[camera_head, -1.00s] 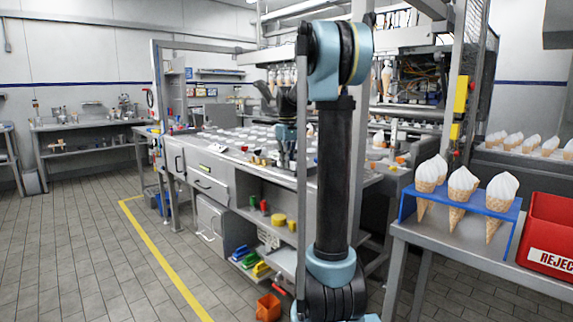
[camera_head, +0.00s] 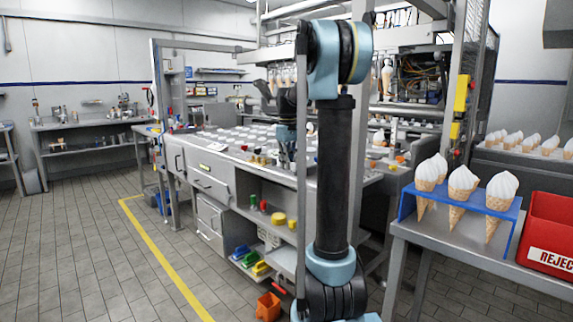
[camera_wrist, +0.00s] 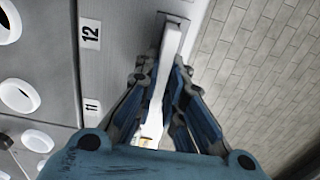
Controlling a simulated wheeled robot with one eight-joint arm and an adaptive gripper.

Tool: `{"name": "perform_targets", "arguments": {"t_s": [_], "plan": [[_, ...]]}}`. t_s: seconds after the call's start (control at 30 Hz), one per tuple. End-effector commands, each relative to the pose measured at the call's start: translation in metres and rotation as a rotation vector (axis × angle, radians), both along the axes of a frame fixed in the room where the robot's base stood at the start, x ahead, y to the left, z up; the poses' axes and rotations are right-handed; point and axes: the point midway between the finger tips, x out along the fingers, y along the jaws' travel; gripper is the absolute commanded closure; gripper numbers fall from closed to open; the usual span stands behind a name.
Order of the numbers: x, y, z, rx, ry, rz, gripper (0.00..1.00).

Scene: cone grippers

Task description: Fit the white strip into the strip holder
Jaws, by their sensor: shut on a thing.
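In the wrist view, my gripper (camera_wrist: 161,75) has its blue and dark fingers closed on both sides of the white strip (camera_wrist: 155,107). The strip is long and narrow, running from the upper middle down between the fingers. Its lower part is partly hidden by them. It lies over the edge of a grey worktop (camera_wrist: 112,62), and I cannot tell whether it touches it. I cannot make out the strip holder for certain. In the head view, my gripper over the long workbench is small and largely hidden behind my own arm.
The grey worktop carries number labels 12 (camera_wrist: 90,33) and 11 (camera_wrist: 92,107) and a row of round white rings (camera_wrist: 20,96). Tiled floor (camera_wrist: 255,75) lies to the right. In the head view, a blue cone rack (camera_head: 470,206) and a red reject bin (camera_head: 550,225) stand right.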

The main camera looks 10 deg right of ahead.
Motion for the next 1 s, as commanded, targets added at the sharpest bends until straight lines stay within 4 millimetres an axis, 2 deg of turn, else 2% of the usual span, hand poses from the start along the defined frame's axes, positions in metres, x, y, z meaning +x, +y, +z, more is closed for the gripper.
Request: {"name": "perform_targets", "arguments": {"t_s": [1.0], "plan": [[-0.0001, -0.0001, 0.0076, 0.0, 0.0, 0.0, 1.0]]}}
